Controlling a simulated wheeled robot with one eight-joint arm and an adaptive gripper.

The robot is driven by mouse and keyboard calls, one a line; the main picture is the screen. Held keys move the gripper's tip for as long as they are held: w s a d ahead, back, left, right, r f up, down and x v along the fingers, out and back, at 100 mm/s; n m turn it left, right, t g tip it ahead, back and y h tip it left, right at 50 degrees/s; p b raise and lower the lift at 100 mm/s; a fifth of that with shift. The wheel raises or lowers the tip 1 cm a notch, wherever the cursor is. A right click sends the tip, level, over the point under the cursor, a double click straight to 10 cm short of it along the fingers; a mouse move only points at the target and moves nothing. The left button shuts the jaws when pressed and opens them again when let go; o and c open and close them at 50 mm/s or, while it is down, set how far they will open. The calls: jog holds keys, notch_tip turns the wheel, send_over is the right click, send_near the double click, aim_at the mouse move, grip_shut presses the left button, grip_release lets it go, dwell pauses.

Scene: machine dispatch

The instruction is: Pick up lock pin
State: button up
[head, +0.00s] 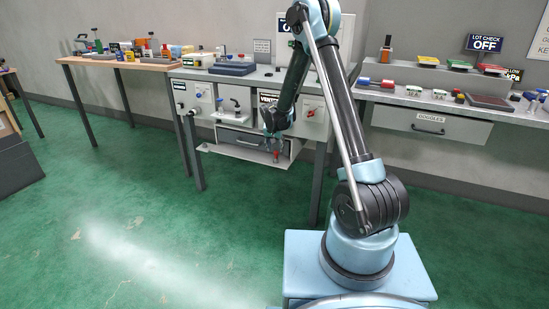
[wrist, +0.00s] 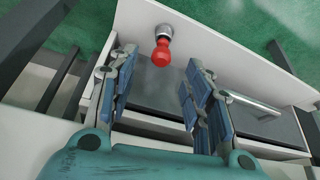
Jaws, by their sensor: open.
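The lock pin, a red knob (wrist: 162,53) on a short metal collar, stands out from a white panel (wrist: 215,45) at the upper middle of the wrist view. Its red end also shows in the head view (head: 276,154) at the white lower ledge of the machine bench. My gripper (wrist: 160,72) is open, with its two blue-padded fingers to the left and right of the knob's line. The knob lies just beyond the fingertips, and nothing is between the pads. In the head view my gripper (head: 272,141) is just above the knob.
A grey drawer front with a bar handle (wrist: 255,104) lies close to the right finger. Labelled machine boxes (head: 200,97) are left of my arm. A wooden table (head: 120,62) with bottles stands farther left. The green floor (head: 130,210) in front is clear.

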aim_at(276, 156)
jog(key=shift+x, duration=2.75)
jog(key=shift+w+a, duration=0.1)
jog(key=shift+w, duration=0.05)
grip_shut()
